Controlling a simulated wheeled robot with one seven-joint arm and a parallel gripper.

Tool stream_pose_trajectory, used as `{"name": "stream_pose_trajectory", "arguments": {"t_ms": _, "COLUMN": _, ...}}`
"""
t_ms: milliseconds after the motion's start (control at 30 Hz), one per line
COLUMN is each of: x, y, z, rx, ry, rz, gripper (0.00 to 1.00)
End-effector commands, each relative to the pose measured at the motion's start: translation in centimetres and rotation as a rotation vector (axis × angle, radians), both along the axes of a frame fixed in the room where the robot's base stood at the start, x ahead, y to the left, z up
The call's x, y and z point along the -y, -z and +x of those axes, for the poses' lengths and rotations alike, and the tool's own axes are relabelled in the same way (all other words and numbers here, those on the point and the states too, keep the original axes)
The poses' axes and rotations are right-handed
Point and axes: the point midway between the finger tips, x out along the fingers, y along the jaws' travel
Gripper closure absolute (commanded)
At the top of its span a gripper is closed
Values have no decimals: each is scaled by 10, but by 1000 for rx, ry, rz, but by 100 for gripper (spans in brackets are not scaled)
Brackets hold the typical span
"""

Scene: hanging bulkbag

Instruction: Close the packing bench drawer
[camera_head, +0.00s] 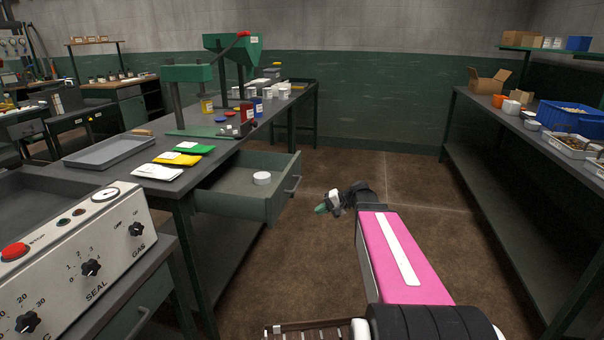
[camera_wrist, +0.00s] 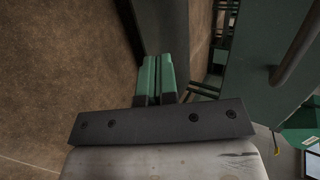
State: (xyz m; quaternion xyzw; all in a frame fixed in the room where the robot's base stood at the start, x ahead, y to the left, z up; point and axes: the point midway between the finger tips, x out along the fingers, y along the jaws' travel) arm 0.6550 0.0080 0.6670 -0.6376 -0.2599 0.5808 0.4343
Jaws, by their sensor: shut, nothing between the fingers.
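The packing bench drawer (camera_head: 228,203) is pulled out from under the bench (camera_head: 190,150) in the head view. Its green front carries a bar handle (camera_head: 293,186), and a white round item (camera_head: 262,178) lies inside. My gripper (camera_head: 321,209) is to the right of the drawer front, apart from the handle in the picture. In the wrist view, the two green fingers (camera_wrist: 159,62) are together and hold nothing. A green panel with a dark bar, seemingly the drawer front (camera_wrist: 252,75) and handle (camera_wrist: 300,45), shows at the right there.
A sealing machine (camera_head: 75,255) stands at the near left. A grey tray (camera_head: 108,151) and coloured packets (camera_head: 178,158) lie on the bench. A shelf table (camera_head: 500,130) with bins runs along the right. The brown floor (camera_head: 400,170) between is clear.

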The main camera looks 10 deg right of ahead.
Motion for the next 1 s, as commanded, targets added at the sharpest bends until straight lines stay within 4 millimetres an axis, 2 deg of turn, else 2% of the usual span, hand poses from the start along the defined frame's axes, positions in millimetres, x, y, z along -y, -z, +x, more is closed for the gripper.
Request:
{"name": "stream_pose_trajectory", "arguments": {"t_ms": 33, "x": 12, "y": -15, "z": 24, "rx": 30, "ry": 22, "rz": 84, "gripper": 100}}
{"name": "stream_pose_trajectory", "arguments": {"t_ms": 200, "x": 45, "y": -66, "z": 66, "rx": 128, "ry": 73, "rz": 334, "gripper": 100}}
{"name": "stream_pose_trajectory", "arguments": {"t_ms": 300, "x": 61, "y": -87, "z": 79, "rx": 173, "ry": 92, "rz": 429, "gripper": 100}}
{"name": "stream_pose_trajectory", "arguments": {"t_ms": 467, "x": 71, "y": -103, "z": 87, "rx": 208, "ry": 104, "rz": 498, "gripper": 100}}
{"name": "stream_pose_trajectory", "arguments": {"t_ms": 667, "x": 55, "y": -104, "z": 92, "rx": 211, "ry": 103, "rz": 504, "gripper": 100}}
{"name": "stream_pose_trajectory", "arguments": {"t_ms": 1000, "x": -3, "y": -104, "z": 113, "rx": 209, "ry": 103, "rz": 503, "gripper": 100}}
